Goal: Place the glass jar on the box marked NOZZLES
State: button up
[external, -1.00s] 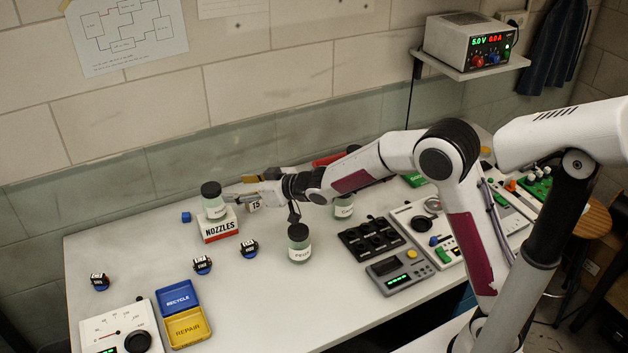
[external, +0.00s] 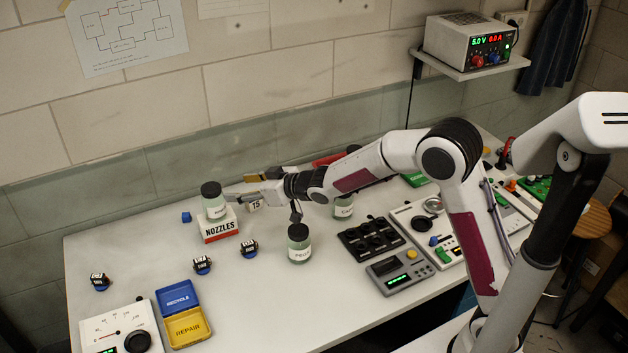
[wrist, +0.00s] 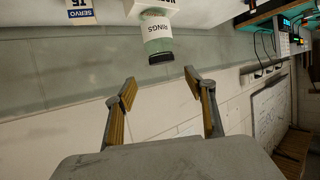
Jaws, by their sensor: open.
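A glass jar (external: 215,207) with a black lid and white label stands upright on the white and red box marked NOZZLES (external: 220,230). In the wrist view the jar (wrist: 157,38) appears upside down, labelled RINGS, with the box (wrist: 143,8) at the top edge. My gripper (external: 236,196) is just right of the jar in the external view. In the wrist view its two fingers (wrist: 162,92) are spread with nothing between them, and the jar lies beyond their tips, apart from them. Two similar jars stand to the right, one in front (external: 299,245) and one partly behind my arm (external: 343,207).
Small servos (external: 249,248) stand in front of the box, and a blue block (external: 186,217) lies left of it. A blue RECYCLE tray (external: 178,296), a yellow REPAIR tray (external: 188,328) and a meter (external: 118,330) are front left. A black socket block (external: 370,238) is right.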

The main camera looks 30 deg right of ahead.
jog(key=s+d+r+m+h, duration=0.1)
jog(key=s+d+r+h, duration=0.1)
jog(key=s+d, duration=0.45)
jog(key=s+d+r+m+g+h, duration=0.1)
jog(key=s+d+r+m+h, duration=0.15)
jog(key=d, duration=0.75)
jog(key=s+d+r+m+h, duration=0.1)
jog(key=s+d+r+h, duration=0.15)
jog(key=s+d, duration=0.4)
jog(key=s+d+f+m+g, duration=0.1)
jog(key=s+d, duration=0.4)
jog(key=s, duration=0.7)
jog(key=s+d+f+m+g, duration=0.1)
jog(key=s+d+f+g, duration=0.2)
jog(key=s, duration=1)
jog(key=d, duration=0.3)
jog(key=shift+h, duration=0.3)
